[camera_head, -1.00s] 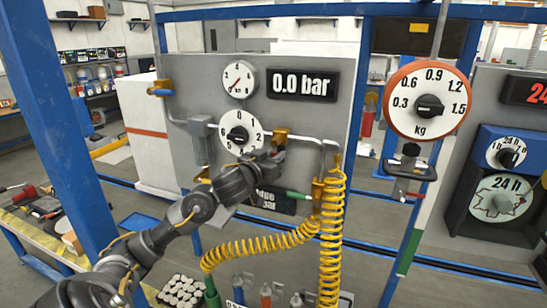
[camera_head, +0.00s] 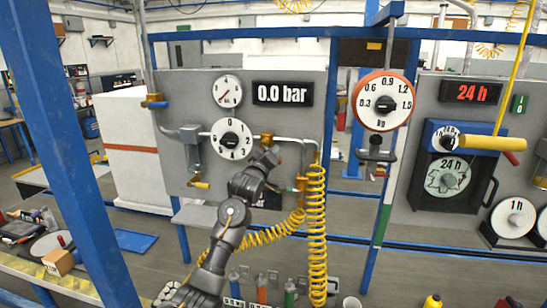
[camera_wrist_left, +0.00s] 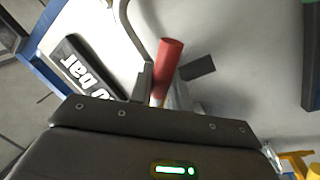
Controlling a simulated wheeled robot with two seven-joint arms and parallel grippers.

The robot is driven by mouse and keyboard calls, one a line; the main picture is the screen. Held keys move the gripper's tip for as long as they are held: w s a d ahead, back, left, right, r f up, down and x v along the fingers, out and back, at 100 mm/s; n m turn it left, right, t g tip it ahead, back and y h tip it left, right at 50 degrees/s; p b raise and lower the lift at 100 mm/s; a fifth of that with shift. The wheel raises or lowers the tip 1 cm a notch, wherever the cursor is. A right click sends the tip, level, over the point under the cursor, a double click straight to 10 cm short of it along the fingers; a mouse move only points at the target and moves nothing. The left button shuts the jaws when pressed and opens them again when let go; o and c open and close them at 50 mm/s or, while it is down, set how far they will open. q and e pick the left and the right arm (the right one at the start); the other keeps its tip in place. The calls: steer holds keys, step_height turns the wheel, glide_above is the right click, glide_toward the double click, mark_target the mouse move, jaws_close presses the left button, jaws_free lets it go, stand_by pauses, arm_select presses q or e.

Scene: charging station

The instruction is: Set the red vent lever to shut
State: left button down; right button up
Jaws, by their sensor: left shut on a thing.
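The red vent lever (camera_wrist_left: 168,65) shows in the left wrist view as a short red cylinder standing between the two dark fingers of my left gripper (camera_wrist_left: 172,78). The fingers are shut on it; its lower end is partly hidden by the gripper body. In the head view my left gripper (camera_head: 268,161) is at the lower right of the grey pressure panel (camera_head: 178,100), and it hides most of the lever there. The pressure display (camera_head: 282,93) reads 0.0 bar. My right gripper is not in view.
A numbered dial (camera_head: 232,139) and a pipe are close above the gripper. A coiled yellow hose (camera_head: 316,235) hangs just right of my arm. A blue post (camera_head: 72,150) stands at the left. A red-rimmed kg gauge (camera_head: 384,101) is farther right.

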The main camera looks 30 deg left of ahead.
arm_select(q)
steer(key=n, duration=0.3)
steer(key=shift+w+d+r+n+y, duration=0.1)
steer(key=shift+d+r+n+y, duration=0.2)
steer(key=shift+r+y, duration=0.1)
steer(key=shift+n, duration=0.5)
steer(key=shift+d+r+n+y, duration=0.15)
steer(key=shift+r+n+y, duration=0.2)
steer(key=shift+n, duration=0.65)
steer(key=shift+d+r+n+y, duration=0.1)
steer(key=shift+r+n+y, duration=0.1)
steer(key=shift+n, duration=0.4)
steer(key=shift+r+n+y, duration=0.1)
steer(key=shift+n+y, duration=0.05)
steer(key=shift+n, duration=0.45)
steer(key=shift+r+n+b, duration=0.25)
steer(key=shift+n+b, duration=0.1)
steer(key=shift+n, duration=0.45)
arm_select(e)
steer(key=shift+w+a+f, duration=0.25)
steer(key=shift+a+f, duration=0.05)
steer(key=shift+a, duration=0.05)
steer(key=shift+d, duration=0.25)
arm_select(q)
steer(key=c, duration=1.4)
jaws_free()
steer(key=shift+y, duration=0.4)
steer(key=shift+o, duration=0.2)
